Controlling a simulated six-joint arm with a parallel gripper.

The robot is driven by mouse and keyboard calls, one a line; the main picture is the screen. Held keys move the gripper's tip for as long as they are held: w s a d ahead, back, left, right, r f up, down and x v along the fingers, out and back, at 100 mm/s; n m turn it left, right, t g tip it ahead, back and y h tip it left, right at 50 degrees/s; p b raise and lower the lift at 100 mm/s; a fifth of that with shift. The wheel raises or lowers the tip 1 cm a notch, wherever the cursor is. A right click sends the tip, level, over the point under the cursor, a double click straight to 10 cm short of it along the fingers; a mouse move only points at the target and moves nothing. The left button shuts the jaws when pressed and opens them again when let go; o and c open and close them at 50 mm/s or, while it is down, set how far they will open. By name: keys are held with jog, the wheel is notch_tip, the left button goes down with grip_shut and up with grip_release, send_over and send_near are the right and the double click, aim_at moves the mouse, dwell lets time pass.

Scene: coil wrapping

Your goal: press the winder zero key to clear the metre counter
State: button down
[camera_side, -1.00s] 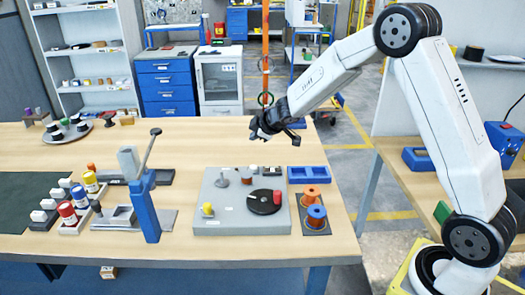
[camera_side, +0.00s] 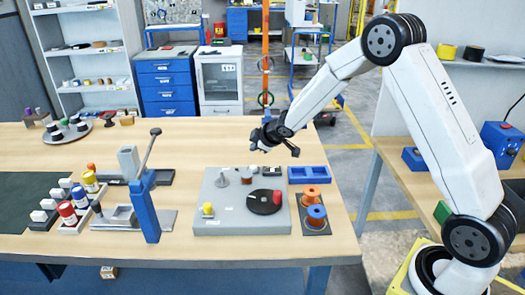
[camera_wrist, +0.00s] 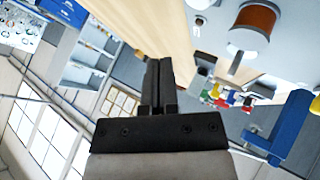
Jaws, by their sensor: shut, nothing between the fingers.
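A yellow button (camera_side: 207,209) stands at the plate's front left, beside a small pale label. I cannot tell which part is the zero key. My gripper (camera_side: 256,142) hangs in the air above the back of the plate, apart from it. In the wrist view its two fingers (camera_wrist: 158,80) are together and empty. The winder's plate (camera_wrist: 290,25) and a copper-coloured coil (camera_wrist: 256,20) show at upper right there.
Two spools, orange (camera_side: 310,193) and blue-ended (camera_side: 316,215), stand on a dark pad right of the winder. A blue tray (camera_side: 308,174) lies behind them. A blue lever press (camera_side: 147,205) rises at left, near red and yellow pots. The table behind the winder is mostly clear.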

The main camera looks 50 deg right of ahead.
aim_at(256, 168)
jog(key=shift+f, duration=2.15)
jog(key=shift+f, duration=0.95)
dwell(1.7)
jog(key=shift+r, duration=0.9)
jog(key=shift+r, duration=0.1)
jog(key=shift+r, duration=2.45)
